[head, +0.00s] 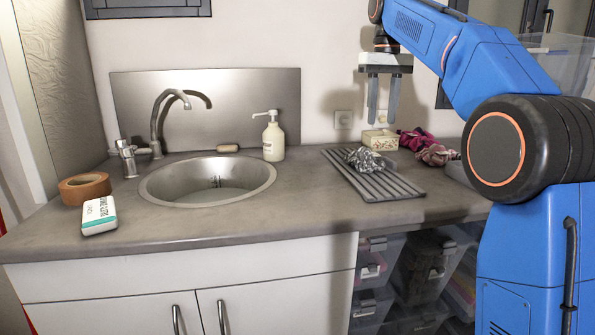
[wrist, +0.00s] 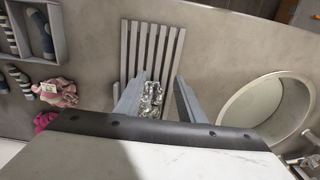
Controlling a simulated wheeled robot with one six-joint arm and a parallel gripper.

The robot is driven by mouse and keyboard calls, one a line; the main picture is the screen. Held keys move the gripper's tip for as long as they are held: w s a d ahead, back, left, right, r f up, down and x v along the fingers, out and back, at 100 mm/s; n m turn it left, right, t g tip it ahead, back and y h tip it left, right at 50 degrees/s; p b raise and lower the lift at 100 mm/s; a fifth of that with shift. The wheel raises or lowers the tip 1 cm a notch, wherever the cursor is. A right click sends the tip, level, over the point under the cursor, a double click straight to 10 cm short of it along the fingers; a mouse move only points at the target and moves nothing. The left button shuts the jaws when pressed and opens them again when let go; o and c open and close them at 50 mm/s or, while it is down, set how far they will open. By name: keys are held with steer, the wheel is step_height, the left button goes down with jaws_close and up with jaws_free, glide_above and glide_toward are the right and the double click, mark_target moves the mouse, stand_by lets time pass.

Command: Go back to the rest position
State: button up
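My gripper (head: 382,120) hangs over the back of the counter, fingers pointing down. It is open, with a clear gap between the fingers and nothing held. In the wrist view my gripper (wrist: 158,100) also shows its two grey fingers apart. Crumpled foil (head: 365,160) lies on the grey slatted rack (head: 393,187), below the gripper and apart from it. In the wrist view the foil (wrist: 152,98) appears between the fingers, with the rack (wrist: 133,45) around it. My blue arm covers the right part of the head view.
The round sink (head: 175,193) and its faucet (head: 157,125) are on the left. A soap bottle (head: 273,138) stands behind the sink. A small box (head: 380,140) and pink cloths (head: 437,154) lie near the rack. Brown tape (head: 84,188) and a white-teal packet (head: 99,216) lie left.

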steer(key=s+d+f+m+t, duration=0.1)
steer(key=s+d+f, duration=0.1)
steer(key=s+f, duration=0.6)
steer(key=s+d+f+t, duration=0.2)
steer(key=s+d+f, duration=0.15)
steer(key=s, duration=0.95)
steer(key=s+f+t, duration=0.1)
steer(key=s+f, duration=0.8)
steer(key=f, duration=0.3)
steer(key=s+d+f+m, duration=0.1)
steer(key=s+f, duration=0.8)
steer(key=f, duration=0.3)
steer(key=shift+s+d+t, duration=0.25)
steer(key=shift+t, duration=0.15)
steer(key=shift+f, duration=0.1)
